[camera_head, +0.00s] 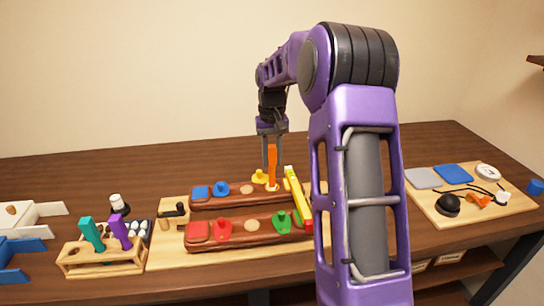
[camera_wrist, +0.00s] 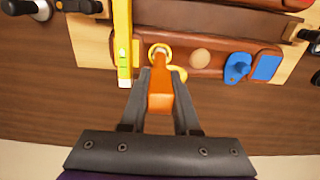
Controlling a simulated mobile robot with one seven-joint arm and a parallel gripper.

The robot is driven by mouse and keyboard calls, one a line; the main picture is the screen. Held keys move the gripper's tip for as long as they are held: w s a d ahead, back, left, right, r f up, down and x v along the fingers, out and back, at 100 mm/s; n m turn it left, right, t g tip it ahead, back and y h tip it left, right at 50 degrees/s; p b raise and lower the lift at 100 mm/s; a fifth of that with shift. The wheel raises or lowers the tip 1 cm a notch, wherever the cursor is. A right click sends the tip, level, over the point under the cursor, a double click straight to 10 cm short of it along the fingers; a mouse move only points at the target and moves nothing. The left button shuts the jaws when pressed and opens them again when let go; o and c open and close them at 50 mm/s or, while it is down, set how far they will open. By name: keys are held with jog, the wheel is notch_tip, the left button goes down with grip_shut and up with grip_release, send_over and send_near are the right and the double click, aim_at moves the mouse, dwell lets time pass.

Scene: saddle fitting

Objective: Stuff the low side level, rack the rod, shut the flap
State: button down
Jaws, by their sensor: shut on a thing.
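My gripper (camera_head: 271,135) is shut on the orange rod (camera_head: 272,160), which points down at the rear brown panel (camera_head: 238,202). In the wrist view the rod (camera_wrist: 161,93) ends at a yellow-ringed opening (camera_wrist: 160,52); how deep it goes is hidden. A yellow flap (camera_head: 259,176) is swung aside, next to that opening. A yellow level (camera_head: 297,195) lies across both panels to the right of the rod; its bubble is too small to read. The wooden rod rack (camera_head: 103,262) at left holds a teal rod (camera_head: 92,234) and a purple rod (camera_head: 121,231).
The front panel (camera_head: 255,231) bears red and green flaps. Blue flaps (camera_head: 221,188) sit on the rear panel. A small jar (camera_head: 117,204) and a dark tray of white balls stand behind the rack. A board of pads and small parts (camera_head: 470,212) lies at right. My arm hides the middle right.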

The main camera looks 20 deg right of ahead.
aim_at(272, 147)
jog(key=shift+f, duration=0.75)
dwell(0.8)
jog(key=shift+r, duration=0.1)
jog(key=shift+r+p, duration=1.1)
jog(key=shift+r, duration=2.85)
